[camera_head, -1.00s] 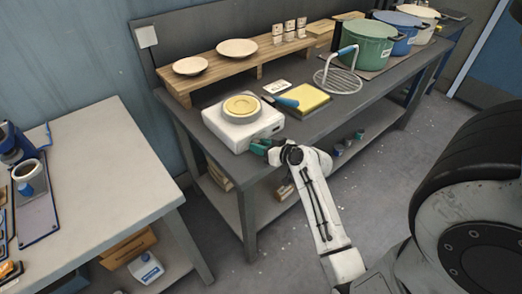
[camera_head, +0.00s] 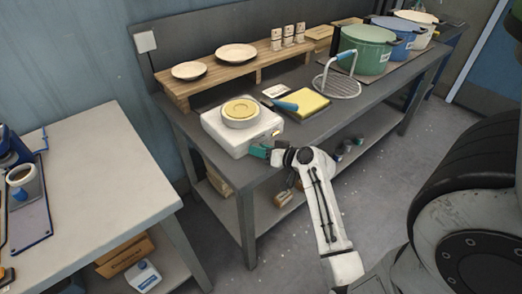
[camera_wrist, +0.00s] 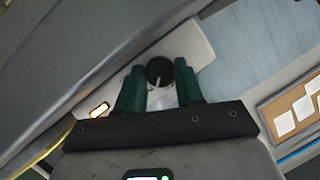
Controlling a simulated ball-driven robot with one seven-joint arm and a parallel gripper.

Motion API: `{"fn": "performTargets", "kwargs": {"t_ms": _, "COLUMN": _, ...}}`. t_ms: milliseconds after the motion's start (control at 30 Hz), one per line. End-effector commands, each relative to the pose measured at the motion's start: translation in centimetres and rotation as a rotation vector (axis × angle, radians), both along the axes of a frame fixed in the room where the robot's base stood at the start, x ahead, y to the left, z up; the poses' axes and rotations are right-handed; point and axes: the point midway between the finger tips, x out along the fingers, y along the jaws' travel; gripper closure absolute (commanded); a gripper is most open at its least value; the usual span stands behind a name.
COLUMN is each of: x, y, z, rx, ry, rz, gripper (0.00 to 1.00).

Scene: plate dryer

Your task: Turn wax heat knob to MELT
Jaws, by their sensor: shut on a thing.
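The white wax heater (camera_head: 225,137) with a round yellow wax pot (camera_head: 240,109) on top stands at the near edge of the grey workbench. My gripper (camera_head: 262,150), with teal fingers, is at its front face in the head view. In the wrist view, my gripper (camera_wrist: 159,74) is shut on the black wax heat knob (camera_wrist: 159,67), one finger on each side. A pale pointer line shows on the knob, directed toward the gripper base. The dial lettering cannot be read. In the head view the gripper hides the knob.
A lit amber switch (camera_wrist: 100,110) shows on the heater's face. A yellow pad (camera_head: 303,102), a wire rack (camera_head: 338,85) and a green pot (camera_head: 367,50) stand to the right on the bench. A wooden shelf (camera_head: 228,66) holds plates behind. A pale table (camera_head: 85,190) stands at left.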

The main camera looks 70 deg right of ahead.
Motion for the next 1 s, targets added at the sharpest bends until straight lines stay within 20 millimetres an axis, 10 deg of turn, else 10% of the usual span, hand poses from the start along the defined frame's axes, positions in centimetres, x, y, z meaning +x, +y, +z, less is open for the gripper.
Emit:
{"fn": "performTargets", "kwargs": {"t_ms": 33, "x": 0.0, "y": 0.0, "z": -0.1, "rx": 0.001, "ry": 0.002, "rz": 0.001, "gripper": 0.94}}
{"fn": "performTargets", "kwargs": {"t_ms": 67, "x": 0.0, "y": 0.0, "z": -0.1, "rx": 0.001, "ry": 0.002, "rz": 0.001, "gripper": 0.62}}
{"fn": "performTargets", "kwargs": {"t_ms": 167, "x": 0.0, "y": 0.0, "z": -0.1, "rx": 0.001, "ry": 0.002, "rz": 0.001, "gripper": 0.53}}
{"fn": "performTargets", "kwargs": {"t_ms": 533, "x": -1.0, "y": 0.3, "z": 0.0, "rx": 0.000, "ry": 0.003, "rz": -0.001, "gripper": 0.53}}
{"fn": "performTargets", "kwargs": {"t_ms": 1000, "x": -8.4, "y": 2.8, "z": 2.3, "rx": 0.000, "ry": 0.003, "rz": -0.001, "gripper": 0.53}}
